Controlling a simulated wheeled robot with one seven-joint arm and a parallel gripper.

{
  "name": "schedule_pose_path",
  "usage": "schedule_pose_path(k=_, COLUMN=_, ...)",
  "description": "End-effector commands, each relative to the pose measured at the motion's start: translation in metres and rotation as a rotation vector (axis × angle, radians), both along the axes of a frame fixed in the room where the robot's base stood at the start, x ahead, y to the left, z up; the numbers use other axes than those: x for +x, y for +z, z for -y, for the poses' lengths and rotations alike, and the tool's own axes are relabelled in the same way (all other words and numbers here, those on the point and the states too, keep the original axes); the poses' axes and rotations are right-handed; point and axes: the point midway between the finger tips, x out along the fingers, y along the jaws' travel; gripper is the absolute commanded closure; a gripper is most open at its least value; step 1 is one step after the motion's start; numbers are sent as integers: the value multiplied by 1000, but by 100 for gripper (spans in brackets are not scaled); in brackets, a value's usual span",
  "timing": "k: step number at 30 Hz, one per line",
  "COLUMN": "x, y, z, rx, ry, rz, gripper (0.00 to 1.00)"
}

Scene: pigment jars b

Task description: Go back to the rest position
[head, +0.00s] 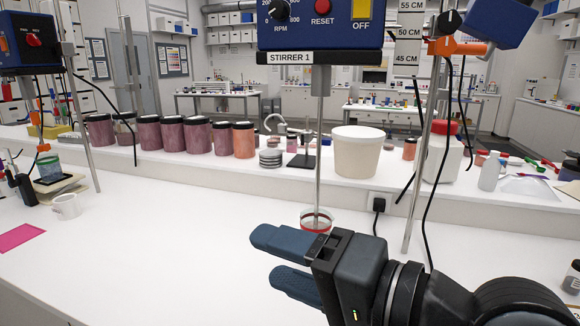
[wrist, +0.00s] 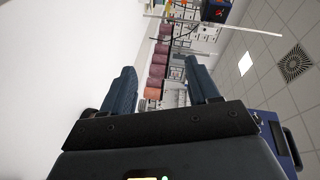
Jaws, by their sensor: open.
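My gripper (head: 275,262) is at the lower right of the head view, above the white bench. Its two dark blue fingers point left, stand apart and hold nothing. Both fingers also show in the wrist view (wrist: 163,90), with an empty gap between them. Behind the fingers in the head view, a stirrer shaft (head: 320,130) comes down from the blue unit labelled STIRRER 1 (head: 300,25). A clear vessel with a red band (head: 318,219) stands around the shaft's lower end, partly hidden by my gripper.
A raised shelf holds several pigment jars (head: 173,134), a white tub (head: 357,152) and a white bottle (head: 490,171). A stand rod (head: 411,215) rises right of the vessel. A white mug (head: 67,206) and a pink sheet (head: 18,237) lie left. The bench's middle left is clear.

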Motion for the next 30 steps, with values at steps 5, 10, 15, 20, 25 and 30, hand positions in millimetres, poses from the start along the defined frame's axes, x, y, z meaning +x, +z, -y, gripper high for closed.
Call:
schedule_pose_path(k=5, x=-1, y=-17, z=11, rx=97, ry=-163, rz=56, gripper=40)
schedule_pose_path(k=10, x=-11, y=-46, z=31, rx=108, ry=-336, rz=93, gripper=40)
schedule_pose_path(k=15, x=-34, y=-87, z=57, rx=41, ry=-504, rz=116, gripper=40)
schedule_pose_path(k=20, x=-69, y=-127, z=84, rx=-91, ry=-638, rz=134, gripper=40)
schedule_pose_path(k=25, x=-119, y=-166, z=114, rx=-292, ry=-735, rz=160, gripper=40)
schedule_pose_path(k=30, x=-177, y=-192, z=146, rx=-538, ry=-774, rz=208, gripper=40)
